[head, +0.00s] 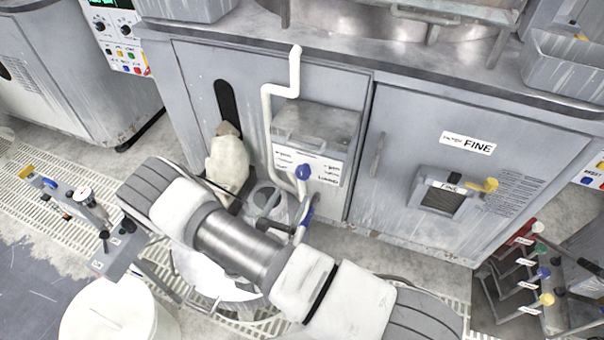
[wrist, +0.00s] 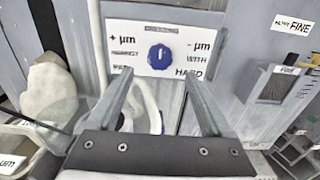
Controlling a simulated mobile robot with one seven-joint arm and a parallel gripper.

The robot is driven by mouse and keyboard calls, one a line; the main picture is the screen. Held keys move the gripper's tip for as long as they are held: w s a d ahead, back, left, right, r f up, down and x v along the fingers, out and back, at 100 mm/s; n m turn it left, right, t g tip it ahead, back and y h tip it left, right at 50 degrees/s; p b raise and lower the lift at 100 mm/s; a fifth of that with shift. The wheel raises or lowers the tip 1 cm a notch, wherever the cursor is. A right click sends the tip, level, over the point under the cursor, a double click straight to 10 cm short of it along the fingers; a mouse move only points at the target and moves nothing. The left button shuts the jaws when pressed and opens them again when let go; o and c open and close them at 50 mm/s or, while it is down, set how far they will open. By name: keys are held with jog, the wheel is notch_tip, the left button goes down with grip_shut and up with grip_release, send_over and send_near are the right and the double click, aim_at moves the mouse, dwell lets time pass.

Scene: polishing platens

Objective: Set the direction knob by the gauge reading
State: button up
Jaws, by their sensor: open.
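The blue direction knob (wrist: 160,57) sits on a white label plate, with a pale mark pointing roughly up. The plate reads "+ µm AGAINST" on the left and "- µm WITH" on the right. In the head view the knob (head: 303,172) is on the front of a grey box on the cabinet. My gripper (wrist: 160,88) is open and empty; its two fingers point toward the plate, one either side below the knob, apart from it. A dial gauge (head: 83,193) stands on a fixture at the left of the head view; its reading is too small to tell.
A bent white pipe (head: 267,120) runs beside the box. A pale sack (head: 228,160) leans on the cabinet. A cabinet door labelled FINE (head: 468,143) is on the right, with several coloured-knob levers (head: 541,272) near it. A white bucket (head: 110,318) stands front left.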

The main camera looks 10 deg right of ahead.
aim_at(301, 175)
jog(key=b+x, duration=0.1)
jog(key=x, duration=0.9)
grip_shut()
jog(key=n+p, duration=0.1)
jog(key=n, duration=0.3)
jog(key=shift+a+n, duration=0.1)
jog(key=shift+n, duration=0.2)
jog(key=shift+f+n+p, duration=0.1)
jog(key=shift+n+p, duration=0.45)
jog(key=shift+n, duration=1.65)
